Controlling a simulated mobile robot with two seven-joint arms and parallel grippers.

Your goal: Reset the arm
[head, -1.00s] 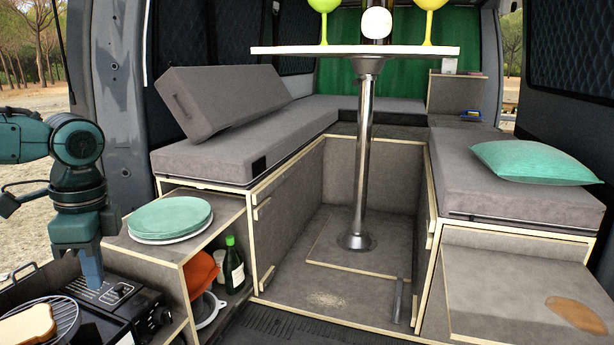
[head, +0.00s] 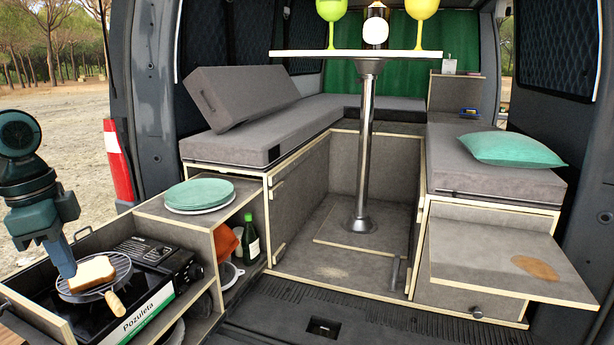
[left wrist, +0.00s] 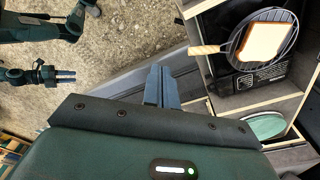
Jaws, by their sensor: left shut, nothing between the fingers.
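My left gripper (head: 66,270) hangs at the left in the head view, fingers pointing down beside the grill pan over the camping stove. In the left wrist view its fingers (left wrist: 160,85) are shut with nothing between them, apart from the pan. My right gripper (left wrist: 66,76) shows small at the left of the left wrist view, away from the stove. Its fingers are too small to judge. The right arm is out of the head view.
A bread slice (head: 92,271) lies on the round grill pan (head: 122,265) on the camping stove (head: 150,300). Green plates (head: 199,192) are stacked on the cabinet. A bottle (head: 249,240) stands in the shelf below. A table (head: 345,53) holds goblets. Sandy ground lies at the left.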

